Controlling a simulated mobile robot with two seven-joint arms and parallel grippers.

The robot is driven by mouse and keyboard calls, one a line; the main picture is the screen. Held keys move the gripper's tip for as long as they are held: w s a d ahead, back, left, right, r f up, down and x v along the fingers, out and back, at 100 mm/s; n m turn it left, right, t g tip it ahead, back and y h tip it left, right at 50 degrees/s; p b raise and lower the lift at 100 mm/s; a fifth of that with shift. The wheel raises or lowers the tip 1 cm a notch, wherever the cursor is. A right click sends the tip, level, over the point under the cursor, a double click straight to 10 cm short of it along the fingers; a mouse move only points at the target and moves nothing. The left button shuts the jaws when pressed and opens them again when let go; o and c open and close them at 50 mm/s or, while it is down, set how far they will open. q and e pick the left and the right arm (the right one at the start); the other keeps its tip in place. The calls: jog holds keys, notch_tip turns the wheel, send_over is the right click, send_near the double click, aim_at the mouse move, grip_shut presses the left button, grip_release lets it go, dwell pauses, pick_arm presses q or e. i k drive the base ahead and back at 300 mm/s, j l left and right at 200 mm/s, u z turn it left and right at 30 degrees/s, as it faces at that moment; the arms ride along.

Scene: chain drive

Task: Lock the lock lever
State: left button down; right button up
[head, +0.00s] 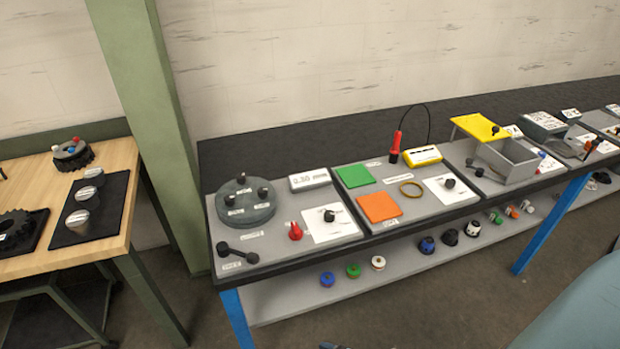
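A black lever with round ends (237,252) lies at the front left corner of the nearest grey station on the long bench, with a small label beside it. The label is too small to read, so I cannot tell if this is the lock lever. Other black knobs stand on white plates, one on the nearest station (329,215) and one on the middle station (450,183). Neither gripper shows in the head view. A small dark piece at the bottom edge is too cut off to identify.
A round grey fixture with black posts (245,203), a red knob (295,231) and a display box (310,179) share the nearest station. Green (354,175) and orange (379,207) pads lie to its right. A green pillar (150,120) separates the wooden table (118,155) from the bench.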

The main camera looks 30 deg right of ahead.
aim_at(223, 249)
jog(key=j+z, duration=0.1)
jog(key=z, duration=0.4)
jog(key=i+j+z, duration=0.1)
jog(key=j+z, duration=0.2)
jog(key=j, duration=0.25)
jog(key=i+j+z, duration=0.1)
jog(key=j+z, duration=0.2)
jog(key=j, duration=0.2)
jog(key=j+z, duration=0.15)
jog(key=j, duration=1.7)
